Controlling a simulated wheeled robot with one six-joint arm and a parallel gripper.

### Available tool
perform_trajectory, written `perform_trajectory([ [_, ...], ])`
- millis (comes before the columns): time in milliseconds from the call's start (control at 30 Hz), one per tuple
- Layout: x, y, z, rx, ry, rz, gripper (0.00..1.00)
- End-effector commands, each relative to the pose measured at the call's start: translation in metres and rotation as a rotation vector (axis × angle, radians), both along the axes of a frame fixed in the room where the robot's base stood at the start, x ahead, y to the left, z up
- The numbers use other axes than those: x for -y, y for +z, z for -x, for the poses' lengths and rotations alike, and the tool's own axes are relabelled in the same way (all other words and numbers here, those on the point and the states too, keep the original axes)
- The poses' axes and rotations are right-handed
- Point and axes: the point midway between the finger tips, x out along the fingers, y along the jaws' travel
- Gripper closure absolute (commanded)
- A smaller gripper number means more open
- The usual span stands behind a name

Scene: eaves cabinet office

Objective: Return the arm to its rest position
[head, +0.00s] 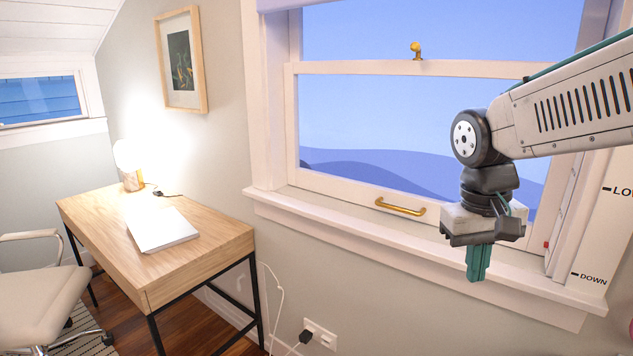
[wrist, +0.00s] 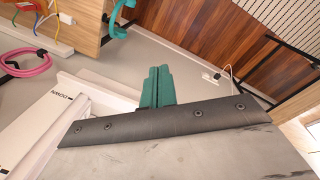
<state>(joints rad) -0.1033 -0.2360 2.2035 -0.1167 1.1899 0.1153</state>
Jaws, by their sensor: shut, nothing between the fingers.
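My gripper (head: 478,262) hangs from my arm at the right of the head view, in front of the window and its sill. Its green fingers point down and are together, with nothing between them. In the wrist view the green fingers (wrist: 156,86) also show closed side by side, beyond the dark edge of the gripper body. My arm comes in from the right edge of the head view, bent at the wrist joint.
The window (head: 390,120) has a brass handle (head: 400,206) and a sill (head: 400,248) close to my gripper. A wooden desk (head: 215,238) with a closed laptop (head: 160,228) and a lit lamp (head: 130,165) stands left, beside a chair (head: 45,290). A pink cable (wrist: 30,62) shows in the wrist view.

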Motion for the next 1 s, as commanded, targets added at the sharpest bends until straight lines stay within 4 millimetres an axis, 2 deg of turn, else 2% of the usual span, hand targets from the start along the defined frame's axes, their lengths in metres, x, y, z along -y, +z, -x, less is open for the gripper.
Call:
perform_trajectory([
  [33, 0.003, -0.001, 0.024, -0.003, 0.007, -0.016, 1.0],
  [200, 0.007, -0.013, 0.091, -0.01, 0.028, -0.065, 1.0],
  [300, 0.008, -0.021, 0.124, 0.003, 0.021, -0.088, 1.0],
  [400, 0.009, -0.026, 0.148, 0.028, 0.002, -0.104, 1.0],
  [567, 0.013, -0.024, 0.164, 0.084, -0.016, -0.109, 1.0],
  [700, 0.014, -0.017, 0.166, 0.117, -0.025, -0.108, 1.0],
  [1000, 0.015, -0.017, 0.165, 0.119, -0.028, -0.108, 1.0],
])
